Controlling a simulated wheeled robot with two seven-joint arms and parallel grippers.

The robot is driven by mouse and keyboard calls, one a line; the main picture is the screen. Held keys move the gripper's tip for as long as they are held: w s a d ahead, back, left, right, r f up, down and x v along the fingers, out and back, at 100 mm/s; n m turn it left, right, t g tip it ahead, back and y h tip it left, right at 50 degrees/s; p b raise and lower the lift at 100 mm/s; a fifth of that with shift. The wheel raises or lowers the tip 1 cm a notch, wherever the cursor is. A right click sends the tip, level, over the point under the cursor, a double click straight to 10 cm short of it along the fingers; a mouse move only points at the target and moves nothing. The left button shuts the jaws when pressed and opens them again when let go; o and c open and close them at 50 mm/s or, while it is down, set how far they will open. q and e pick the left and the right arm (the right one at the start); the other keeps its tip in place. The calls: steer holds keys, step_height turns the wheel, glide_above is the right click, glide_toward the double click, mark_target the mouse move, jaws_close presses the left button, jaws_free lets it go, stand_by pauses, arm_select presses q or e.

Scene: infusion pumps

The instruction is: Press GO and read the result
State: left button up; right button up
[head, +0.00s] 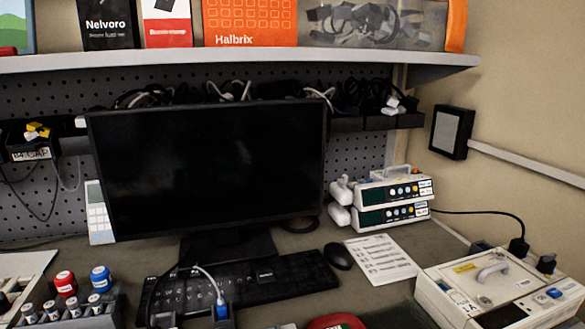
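A pale tester-like box (505,285) with a metal handle on its lid sits on the desk at the lower right, marked "1A". A blue button or knob (555,293) shows on its front right; no GO lettering can be read. Two white infusion pumps (394,203) are stacked at the back right, with dark front panels and small round buttons; any readout is too small to read. The monitor (210,165) screen is black, with no result on it. Neither gripper can be made out in the head view.
A keyboard (240,287), mouse (338,256) and printed sheet (383,259) lie on the desk. A blue-ended cable (221,308) stands at the front. Red (66,284) and blue (101,278) capped items stand at left. A red-rimmed object (335,322) is cut off below.

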jaws_close()
steer(key=shift+f, duration=0.1)
stand_by(1.6)
